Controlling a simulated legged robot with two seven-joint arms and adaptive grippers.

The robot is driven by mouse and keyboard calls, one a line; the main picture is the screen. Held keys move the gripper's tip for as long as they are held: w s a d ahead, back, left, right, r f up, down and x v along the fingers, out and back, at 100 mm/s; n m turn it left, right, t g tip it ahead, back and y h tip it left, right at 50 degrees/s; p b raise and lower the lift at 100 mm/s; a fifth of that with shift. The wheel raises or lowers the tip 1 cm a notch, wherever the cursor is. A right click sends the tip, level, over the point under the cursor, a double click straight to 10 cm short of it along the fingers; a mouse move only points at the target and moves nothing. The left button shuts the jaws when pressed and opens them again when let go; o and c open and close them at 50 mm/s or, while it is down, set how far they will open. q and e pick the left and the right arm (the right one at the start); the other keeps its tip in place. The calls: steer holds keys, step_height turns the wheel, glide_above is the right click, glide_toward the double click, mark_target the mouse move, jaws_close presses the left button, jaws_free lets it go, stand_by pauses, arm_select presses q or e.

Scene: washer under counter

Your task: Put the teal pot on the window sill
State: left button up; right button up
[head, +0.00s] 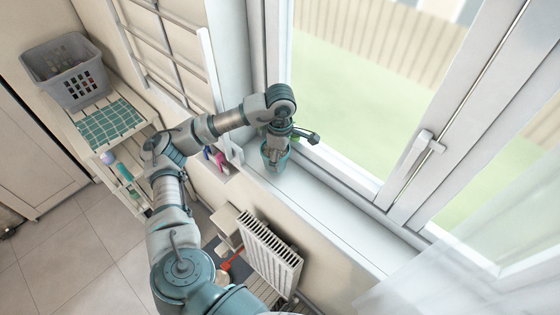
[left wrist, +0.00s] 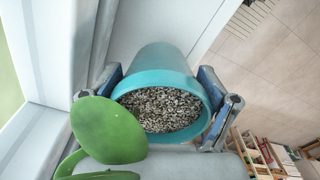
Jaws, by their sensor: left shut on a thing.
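The teal pot (head: 272,160) is at the left end of the white window sill (head: 335,217), beside the window frame. In the left wrist view, the teal pot (left wrist: 163,62) is filled with grey gravel, and a green, flat-leaved plant (left wrist: 108,128) shows in front of it. My left gripper (head: 278,145) reaches down over the pot and is shut on it, with a finger on either side. The pot looks close to upright over the sill. I cannot tell whether its base touches the sill. My right gripper is not in view.
The window with its handle (head: 424,142) stands behind the sill. A sheer curtain (head: 490,275) hangs at the right. A radiator (head: 270,252) is below. A shelf at the left carries a grey basket (head: 75,78) and a green cloth (head: 103,122). The sill's middle is bare.

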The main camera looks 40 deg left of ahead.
mark_target(283, 165)
arm_select(q)
steer(key=shift+d+f, duration=0.2)
steer(key=shift+f, duration=0.4)
steer(key=shift+d+f, duration=0.15)
steer(key=shift+f, duration=0.4)
steer(key=shift+d+f+p, duration=0.25)
steer(key=shift+f+p, duration=0.05)
steer(key=shift+d, duration=0.3)
steer(key=shift+a+f+b, duration=0.2)
steer(key=shift+f+b, duration=0.1)
steer(key=shift+f, duration=0.05)
steer(key=o, duration=1.3)
steer(key=shift+a, duration=0.2)
steer(key=shift+c, duration=0.2)
steer(key=shift+a+f, duration=0.1)
steer(key=shift+a, duration=0.15)
steer(key=shift+d, duration=0.15)
steer(key=shift+d+r, duration=0.15)
steer(key=shift+r, duration=0.15)
steer(key=r, duration=0.6)
steer(key=shift+d+r, duration=0.2)
steer(key=shift+r, duration=0.05)
steer(key=shift+a+r+p, duration=0.2)
steer(key=shift+r+p, duration=0.6)
steer(key=shift+r, duration=2)
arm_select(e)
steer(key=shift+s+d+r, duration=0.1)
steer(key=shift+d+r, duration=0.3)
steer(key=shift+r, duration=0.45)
